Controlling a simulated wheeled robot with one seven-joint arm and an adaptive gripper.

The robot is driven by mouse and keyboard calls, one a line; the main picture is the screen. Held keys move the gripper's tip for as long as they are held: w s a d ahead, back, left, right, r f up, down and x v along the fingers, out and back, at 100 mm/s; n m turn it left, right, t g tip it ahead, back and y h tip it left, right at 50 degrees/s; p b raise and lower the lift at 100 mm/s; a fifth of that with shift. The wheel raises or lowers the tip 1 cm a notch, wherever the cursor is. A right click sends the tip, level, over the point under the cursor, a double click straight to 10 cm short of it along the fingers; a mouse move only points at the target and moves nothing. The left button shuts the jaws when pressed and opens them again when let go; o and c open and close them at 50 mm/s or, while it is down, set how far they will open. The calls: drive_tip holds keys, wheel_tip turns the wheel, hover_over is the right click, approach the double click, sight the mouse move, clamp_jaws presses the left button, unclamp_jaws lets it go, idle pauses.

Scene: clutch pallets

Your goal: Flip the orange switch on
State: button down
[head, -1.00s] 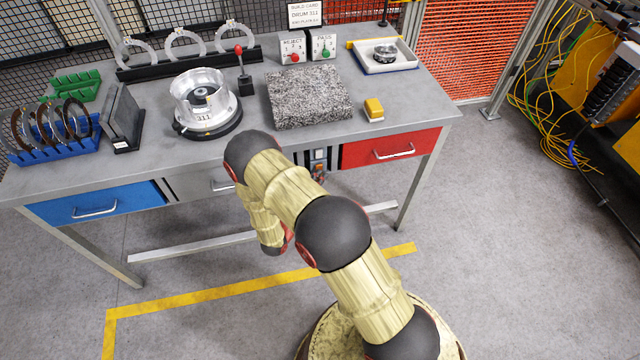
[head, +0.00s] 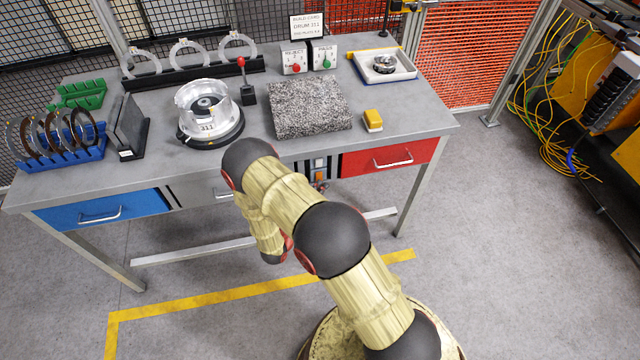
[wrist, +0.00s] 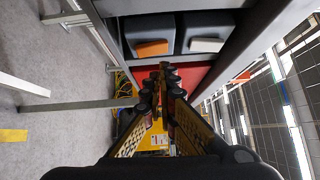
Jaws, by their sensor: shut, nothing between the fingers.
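The orange switch (wrist: 151,47) is a rocker in a dark panel under the bench, in the upper middle of the wrist view. A white switch (wrist: 206,45) sits beside it on the right. In the head view, the orange switch (head: 319,176) shows small, below the white switch (head: 319,163), on the bench front just right of my arm. My gripper (wrist: 161,72) is shut and empty. In the wrist view its fingertips appear just below the two switches, without visible contact; the exact distance is unclear.
The switch panel lies between the grey drawer and the red drawer (head: 390,158). The bench top above it holds a granite block (head: 309,106), a metal drum (head: 208,105) and a yellow block (head: 373,121). A bench rail (head: 195,250) runs low behind my arm.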

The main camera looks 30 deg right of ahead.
drive_tip(key=s+r+p+v, duration=0.1)
drive_tip(key=p+v, duration=0.1)
drive_tip(key=v, duration=0.9)
drive_tip(key=shift+r, duration=0.35)
drive_tip(key=shift+s+d, duration=0.1)
drive_tip(key=shift+d, duration=0.05)
